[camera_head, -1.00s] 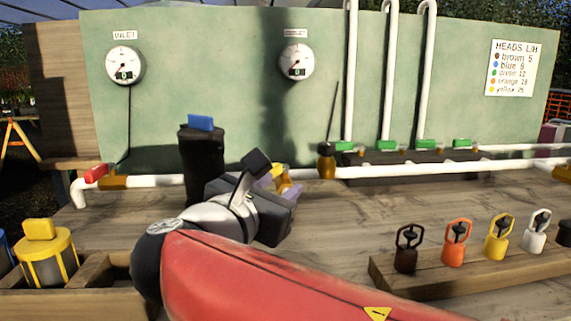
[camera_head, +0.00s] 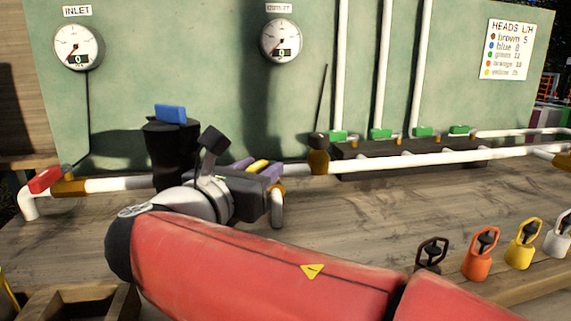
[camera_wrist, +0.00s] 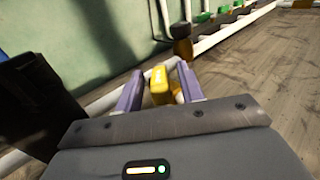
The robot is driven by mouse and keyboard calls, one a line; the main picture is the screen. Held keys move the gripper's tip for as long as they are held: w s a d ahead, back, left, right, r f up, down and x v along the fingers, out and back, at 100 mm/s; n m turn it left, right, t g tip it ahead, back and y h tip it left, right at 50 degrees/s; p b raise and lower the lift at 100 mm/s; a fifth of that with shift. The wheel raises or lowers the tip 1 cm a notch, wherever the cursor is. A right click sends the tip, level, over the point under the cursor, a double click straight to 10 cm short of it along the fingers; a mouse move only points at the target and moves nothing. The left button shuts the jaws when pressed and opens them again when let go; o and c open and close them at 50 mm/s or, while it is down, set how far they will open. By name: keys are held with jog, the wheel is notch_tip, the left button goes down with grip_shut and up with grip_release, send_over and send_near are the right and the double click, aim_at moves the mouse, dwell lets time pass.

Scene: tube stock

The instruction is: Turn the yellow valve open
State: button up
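The yellow valve handle (camera_wrist: 160,85) sits on the white pipe in the middle of the bench, and a little of it shows in the head view (camera_head: 258,166). My gripper (camera_wrist: 159,88) is open, with one purple finger on each side of the handle. A gap shows between the handle and each finger in the wrist view. My gripper also shows in the head view (camera_head: 257,170), where my wrist hides much of the valve. The valve's body and the far side of the handle are hidden.
A black cylinder with a blue top (camera_head: 171,140) stands left of my gripper. A dark-topped brass fitting (camera_head: 318,155) stands on the pipe at right. A red-handled valve (camera_head: 45,180) is far left. Sprinkler heads (camera_head: 478,258) stand front right. Both gauges (camera_head: 78,47) read 0.

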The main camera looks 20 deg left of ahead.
jog(key=shift+w+d, duration=0.2)
jog(key=shift+w, duration=0.8)
jog(key=shift+c, duration=0.5)
grip_shut()
